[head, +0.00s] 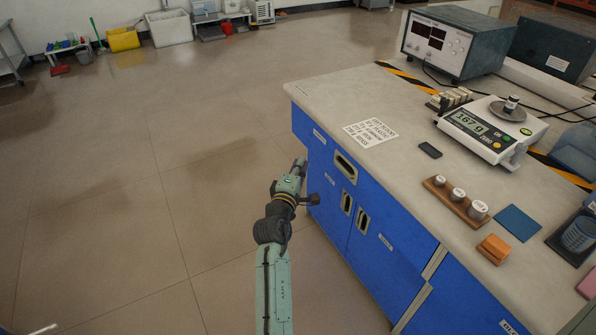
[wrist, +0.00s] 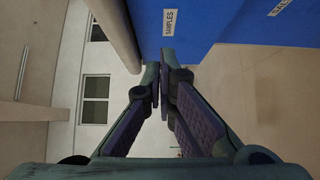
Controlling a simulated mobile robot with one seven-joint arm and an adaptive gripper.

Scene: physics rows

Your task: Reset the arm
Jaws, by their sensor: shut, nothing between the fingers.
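My arm reaches up from the bottom middle of the head view, and my gripper (head: 300,164) is at its end, beside the blue front of the workbench. In the wrist view my gripper (wrist: 161,88) shows its two fingers brought together at the tips, with nothing between them. The blue cabinet front (wrist: 230,25) with a "SAMPLES" label (wrist: 169,22) lies beyond the fingertips. In the head view the gripper is below the level of the bench top, near the bench's left corner. I cannot tell whether it touches the cabinet.
The bench top (head: 320,95) carries a digital scale (head: 490,130), a power supply (head: 455,42), a wooden block with weights (head: 455,202), an orange block (head: 493,249) and a printed sheet (head: 370,132). Open floor (head: 120,180) lies left. Bins (head: 124,39) stand by the far wall.

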